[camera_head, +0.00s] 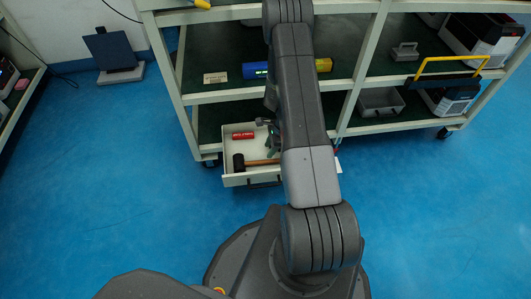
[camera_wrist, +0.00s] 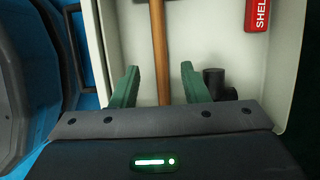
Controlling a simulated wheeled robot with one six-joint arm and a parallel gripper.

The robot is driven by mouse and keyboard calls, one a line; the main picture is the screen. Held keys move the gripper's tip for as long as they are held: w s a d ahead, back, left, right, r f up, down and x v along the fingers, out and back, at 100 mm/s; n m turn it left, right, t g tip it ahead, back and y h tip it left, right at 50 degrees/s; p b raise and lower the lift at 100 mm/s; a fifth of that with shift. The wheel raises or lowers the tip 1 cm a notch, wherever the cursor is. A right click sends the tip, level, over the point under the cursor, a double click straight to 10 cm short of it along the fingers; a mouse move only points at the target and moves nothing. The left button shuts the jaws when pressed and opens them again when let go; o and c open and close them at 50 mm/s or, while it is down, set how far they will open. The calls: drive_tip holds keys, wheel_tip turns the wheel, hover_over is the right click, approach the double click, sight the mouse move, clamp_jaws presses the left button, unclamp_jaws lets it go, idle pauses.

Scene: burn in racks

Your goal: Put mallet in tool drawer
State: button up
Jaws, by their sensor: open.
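The mallet lies in the pulled-out tool drawer (camera_head: 232,181), its black head (camera_head: 238,162) at the left and its wooden handle (camera_head: 262,162) running right. In the wrist view the handle (camera_wrist: 158,50) runs up between the two green fingers of my gripper (camera_wrist: 160,85). The fingers are apart, with a gap on each side of the handle. In the head view my gripper (camera_head: 273,140) is over the drawer, partly hidden by my arm. The handle's far end is hidden by my gripper body in the wrist view.
A red item (camera_head: 242,135) lies in the drawer behind the mallet; its lettering shows in the wrist view (camera_wrist: 258,14). A black cylindrical item (camera_wrist: 214,80) sits close beside the right finger. The drawer's side wall (camera_wrist: 292,70) is to the right. Shelves stand above the drawer.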

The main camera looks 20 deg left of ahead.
drive_tip(key=v, duration=0.4)
drive_tip(key=shift+p, duration=0.4)
idle(0.7)
